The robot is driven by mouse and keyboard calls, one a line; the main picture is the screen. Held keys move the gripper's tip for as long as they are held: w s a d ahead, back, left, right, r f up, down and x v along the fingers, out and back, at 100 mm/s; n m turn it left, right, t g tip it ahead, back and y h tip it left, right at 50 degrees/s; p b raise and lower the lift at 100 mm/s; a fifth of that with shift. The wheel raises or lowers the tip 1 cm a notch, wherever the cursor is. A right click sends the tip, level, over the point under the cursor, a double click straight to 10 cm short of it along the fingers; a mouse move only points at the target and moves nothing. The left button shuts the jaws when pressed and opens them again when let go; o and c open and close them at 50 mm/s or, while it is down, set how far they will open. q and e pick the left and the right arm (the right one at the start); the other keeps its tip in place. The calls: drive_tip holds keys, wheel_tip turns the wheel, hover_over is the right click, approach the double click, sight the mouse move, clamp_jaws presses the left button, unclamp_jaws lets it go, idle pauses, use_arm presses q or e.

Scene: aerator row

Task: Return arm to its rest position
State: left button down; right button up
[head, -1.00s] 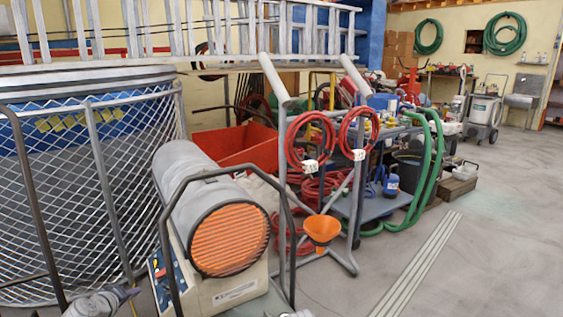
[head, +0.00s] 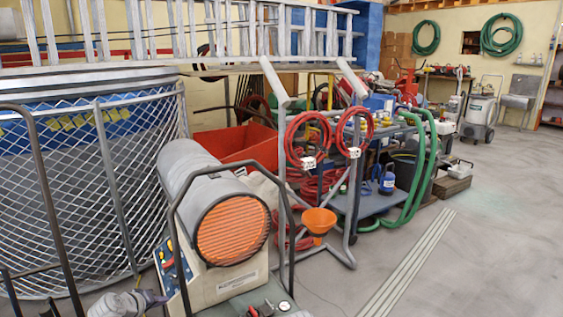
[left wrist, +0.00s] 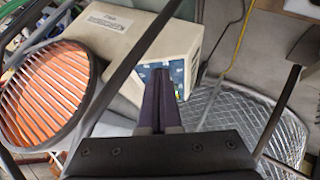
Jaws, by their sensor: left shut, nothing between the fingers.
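My left gripper (head: 160,299) shows at the bottom left of the head view, low beside the heater. Its dark fingers also show in the left wrist view (left wrist: 158,85), pressed together with nothing between them. The fingers point at the blue control panel of the grey and beige heater (head: 215,205). I cannot tell how far the tips are from it. The heater, with its orange grille, shows in the left wrist view too (left wrist: 125,38). My right gripper is not seen.
A dark tube frame (head: 285,225) stands around the heater. A wire-mesh cage (head: 110,170) stands at the left. A hose rack (head: 348,235) with red hoses and an orange funnel (head: 318,221) stands at right. The floor (head: 480,240) at far right is clear.

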use_arm(q)
drive_tip(key=s+d+f+m+g+h+p, duration=0.1)
drive_tip(key=s+d+m+g, duration=0.15)
drive_tip(key=d, duration=0.65)
drive_tip(key=s+d+f+m+g+p, duration=0.1)
drive_tip(key=s+d+m+g+p, duration=0.15)
drive_tip(key=d, duration=0.55)
drive_tip(key=s+d+m+g+y+p, duration=0.35)
drive_tip(key=s+d+m+g, duration=0.2)
drive_tip(key=s+d, duration=0.75)
wheel_tip(320, 180, up, 39)
drive_tip(key=s+a+p, duration=0.1)
drive_tip(key=p, duration=3.6)
drive_tip(key=shift+s+f+m+t, duration=0.15)
drive_tip(key=shift+s+m+t, duration=0.05)
drive_tip(key=shift+m+t, duration=0.15)
